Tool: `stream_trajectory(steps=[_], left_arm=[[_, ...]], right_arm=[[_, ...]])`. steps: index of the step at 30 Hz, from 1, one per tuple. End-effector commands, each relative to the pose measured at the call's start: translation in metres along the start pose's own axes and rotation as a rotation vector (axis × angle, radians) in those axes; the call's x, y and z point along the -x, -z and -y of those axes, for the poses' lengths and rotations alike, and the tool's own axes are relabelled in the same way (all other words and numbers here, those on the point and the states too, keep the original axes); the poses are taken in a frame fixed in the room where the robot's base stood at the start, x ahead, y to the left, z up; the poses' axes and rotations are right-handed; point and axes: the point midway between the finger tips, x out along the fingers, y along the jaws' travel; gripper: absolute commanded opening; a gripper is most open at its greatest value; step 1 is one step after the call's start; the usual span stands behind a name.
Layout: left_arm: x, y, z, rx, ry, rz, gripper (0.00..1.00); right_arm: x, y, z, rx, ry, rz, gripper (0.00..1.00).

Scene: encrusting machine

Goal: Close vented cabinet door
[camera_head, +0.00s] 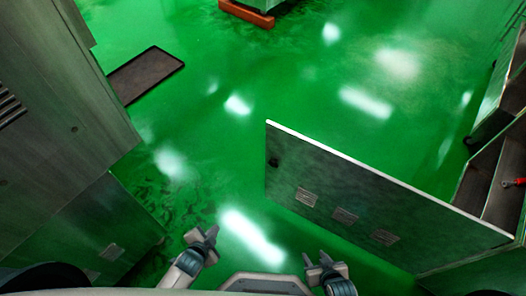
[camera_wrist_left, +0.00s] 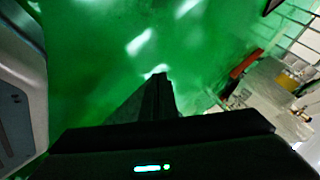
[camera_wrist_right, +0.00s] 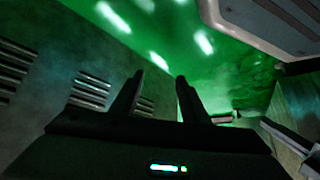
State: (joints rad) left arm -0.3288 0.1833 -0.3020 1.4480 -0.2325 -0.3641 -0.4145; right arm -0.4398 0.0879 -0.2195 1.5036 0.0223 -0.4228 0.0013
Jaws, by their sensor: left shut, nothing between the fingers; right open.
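The vented cabinet door (camera_head: 350,183) is a grey metal panel with a pale top edge and several small louvred vents. It stands swung open at the right of the head view, its right end by the cabinet (camera_head: 500,170), whose inside shows. A dark knob or latch is near its free left end. My right gripper (camera_head: 325,262) is open and empty, below and in front of the door, apart from it. In the right wrist view, a vented panel (camera_wrist_right: 55,70) fills the left side beside the open fingers (camera_wrist_right: 158,92). My left gripper (camera_head: 208,236) is shut and empty, left of the door's free end.
A tall grey machine cabinet (camera_head: 60,90) with louvres stands at the left. A dark mat (camera_head: 146,74) lies beside it. A red-orange base (camera_head: 246,13) is at the far top. The glossy green floor between is clear. A red-handled part (camera_head: 517,182) shows in the open cabinet.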

Motion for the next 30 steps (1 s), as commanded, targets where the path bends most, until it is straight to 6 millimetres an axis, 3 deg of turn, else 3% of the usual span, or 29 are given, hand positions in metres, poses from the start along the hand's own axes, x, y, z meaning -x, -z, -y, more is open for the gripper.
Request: stream_trajectory(steps=[2, 7, 12, 15, 21, 25, 30], left_arm=[[-0.014, 0.021, 0.026, -0.270, 0.079, -0.064, 0.00], [-0.009, 0.085, 0.078, -0.903, 0.303, -0.150, 0.00], [0.020, 0.147, 0.107, -1.490, 0.586, -0.154, 0.00], [0.044, 0.177, 0.114, -1.778, 0.760, -0.114, 0.00], [0.087, 0.215, 0.117, -2.144, 1.028, 0.004, 0.00], [0.101, 0.225, 0.117, -2.240, 1.109, 0.054, 0.00], [0.106, 0.228, 0.118, -2.267, 1.130, 0.070, 0.00]], right_arm=[[-0.005, 0.014, 0.006, 0.001, 0.013, -0.058, 0.41], [0.014, 0.059, 0.024, 0.000, 0.048, -0.183, 0.41], [0.047, 0.100, 0.039, -0.005, 0.084, -0.309, 0.41], [0.070, 0.119, 0.047, -0.007, 0.104, -0.373, 0.41], [0.109, 0.145, 0.056, -0.014, 0.133, -0.464, 0.41], [0.123, 0.152, 0.058, -0.016, 0.141, -0.490, 0.41], [0.127, 0.155, 0.058, -0.017, 0.143, -0.495, 0.41]])
